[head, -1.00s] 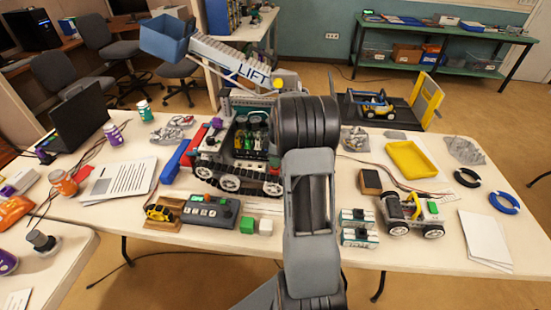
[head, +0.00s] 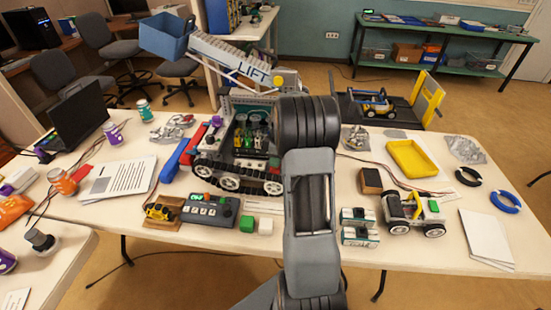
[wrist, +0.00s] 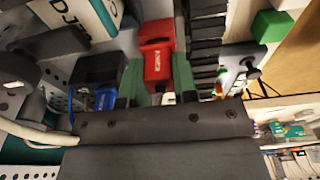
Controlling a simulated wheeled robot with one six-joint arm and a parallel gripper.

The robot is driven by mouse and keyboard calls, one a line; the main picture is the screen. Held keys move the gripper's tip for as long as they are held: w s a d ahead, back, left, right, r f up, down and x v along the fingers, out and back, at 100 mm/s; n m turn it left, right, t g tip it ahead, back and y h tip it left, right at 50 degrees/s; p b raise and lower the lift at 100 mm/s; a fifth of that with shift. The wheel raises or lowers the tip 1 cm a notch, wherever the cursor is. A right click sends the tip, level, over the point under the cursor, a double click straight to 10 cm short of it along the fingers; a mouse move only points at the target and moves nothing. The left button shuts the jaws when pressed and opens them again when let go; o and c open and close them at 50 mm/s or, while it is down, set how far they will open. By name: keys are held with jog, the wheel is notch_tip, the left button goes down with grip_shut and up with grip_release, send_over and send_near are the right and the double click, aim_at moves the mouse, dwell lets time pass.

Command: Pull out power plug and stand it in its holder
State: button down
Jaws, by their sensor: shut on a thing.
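A red plug-like piece (wrist: 157,52) with small white lettering stands between my gripper's green-faced fingers (wrist: 158,84) in the wrist view. My gripper is shut on this red plug. A pale part (wrist: 168,98) shows just below it. Whether the plug is still seated in a socket cannot be told. In the head view my dark arm hides the gripper and the plug, in front of the tracked robot model (head: 238,150). I cannot identify the plug's holder with certainty in either view.
Close around the gripper in the wrist view are a blue connector (wrist: 105,98), a dark track (wrist: 207,40) and a green block (wrist: 272,26). On the table stand a button box (head: 210,210), a small car (head: 412,212) and a yellow tray (head: 415,157).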

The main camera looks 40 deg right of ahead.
jog(key=shift+f, duration=0.25)
dwell(0.4)
jog(key=c, duration=0.8)
grip_release()
jog(key=shift+r, duration=0.15)
jog(key=shift+r+p, duration=2)
jog(key=shift+r, duration=1.4)
